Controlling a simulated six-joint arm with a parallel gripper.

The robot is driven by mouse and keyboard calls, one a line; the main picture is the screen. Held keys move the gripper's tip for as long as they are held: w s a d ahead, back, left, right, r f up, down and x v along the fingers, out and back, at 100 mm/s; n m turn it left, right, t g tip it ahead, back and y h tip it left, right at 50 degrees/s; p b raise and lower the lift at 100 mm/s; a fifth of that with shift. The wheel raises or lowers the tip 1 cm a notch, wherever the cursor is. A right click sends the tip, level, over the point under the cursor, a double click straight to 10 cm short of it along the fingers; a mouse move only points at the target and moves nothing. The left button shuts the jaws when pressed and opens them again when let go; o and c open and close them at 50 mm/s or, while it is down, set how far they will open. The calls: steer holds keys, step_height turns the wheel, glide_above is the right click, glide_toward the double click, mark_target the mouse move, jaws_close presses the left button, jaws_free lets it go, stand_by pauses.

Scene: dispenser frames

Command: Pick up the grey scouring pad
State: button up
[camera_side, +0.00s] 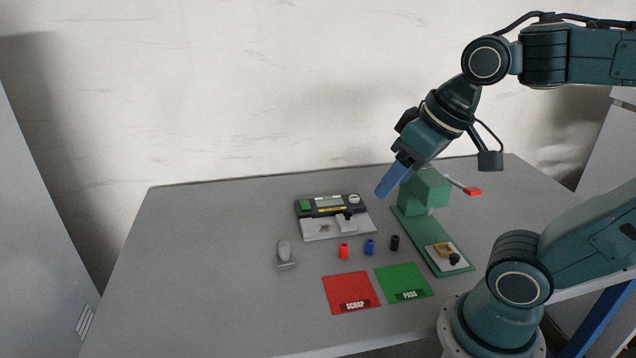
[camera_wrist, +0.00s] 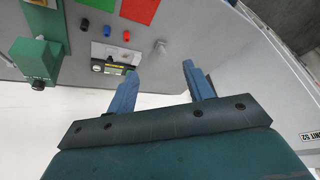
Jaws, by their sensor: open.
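I cannot make out a clear scouring pad. A small light-grey piece standing on a grey base (camera_side: 285,255) is on the table, left of the red cylinder; it also shows in the wrist view (camera_wrist: 162,46). A small grey-brown patch (camera_side: 324,228) lies on the pale plate of the tester; it is too small to identify. My gripper (camera_side: 384,192) is high above the table's back part, tilted down to the left, close to the green press in the picture. In the wrist view its two blue fingers (camera_wrist: 161,70) are apart with nothing between them.
A tester with a display (camera_side: 328,204) stands at the back. The green press (camera_side: 428,190) has a red-tipped lever. Red (camera_side: 343,251), blue (camera_side: 370,247) and black (camera_side: 394,242) cylinders stand before them. Red SCRAP (camera_side: 350,286) and green PASS (camera_side: 402,277) mats lie in front. The table's left is clear.

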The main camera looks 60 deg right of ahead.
steer(key=w+m+g, duration=0.2)
steer(key=w+m, duration=0.2)
steer(key=w, duration=0.4)
steer(key=m+g+y, duration=0.2)
steer(key=m+g, duration=0.1)
steer(key=m, duration=0.8)
glide_above(284, 242)
steer(key=d, duration=0.2)
step_height(284, 242, down, 16)
steer(key=shift+w+r, duration=0.1)
steer(key=shift+r, duration=0.1)
steer(key=shift+a+f, duration=0.2)
steer(key=shift+f, duration=1.2)
steer(key=shift+a+f, duration=0.25)
steer(key=shift+f, duration=1.15)
steer(key=shift+a+f, duration=0.2)
steer(key=shift+f, duration=1.2)
steer(key=shift+a+f, duration=0.25)
steer(key=shift+f, duration=1.05)
steer(key=shift+a+f, duration=0.25)
steer(key=shift+f, duration=1.05)
